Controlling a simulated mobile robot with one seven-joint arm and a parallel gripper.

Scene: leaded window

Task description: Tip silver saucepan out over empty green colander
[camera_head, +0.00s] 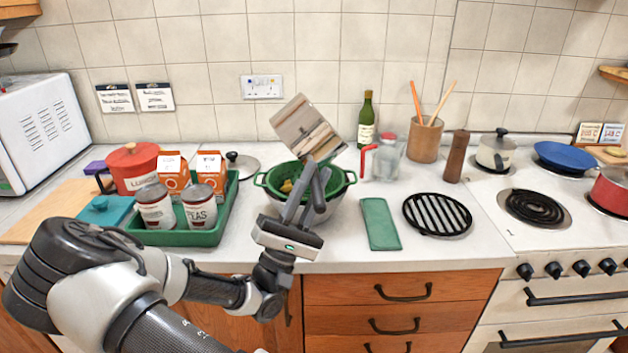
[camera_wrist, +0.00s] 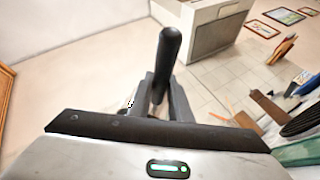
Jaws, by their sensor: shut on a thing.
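The silver saucepan (camera_head: 307,128) is tipped steeply on its side in the air above the green colander (camera_head: 268,181). The colander sits in a shiny metal bowl (camera_head: 340,212). Some small yellowish pieces (camera_head: 287,186) show inside the colander, partly hidden by my gripper. My gripper (camera_head: 315,180) is in front of the colander, shut on the saucepan's dark handle. In the wrist view the black handle (camera_wrist: 168,62) stands up between my fingers (camera_wrist: 165,95). The saucepan's inside cannot be made out.
A green tray (camera_head: 217,228) with tins and orange cartons stands at the left, a lid (camera_head: 243,165) behind it. A glass jug (camera_head: 388,158), bottle (camera_head: 367,122) and utensil pot (camera_head: 424,140) stand at the right. A green cloth (camera_head: 380,224) and black trivet (camera_head: 438,214) lie in front.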

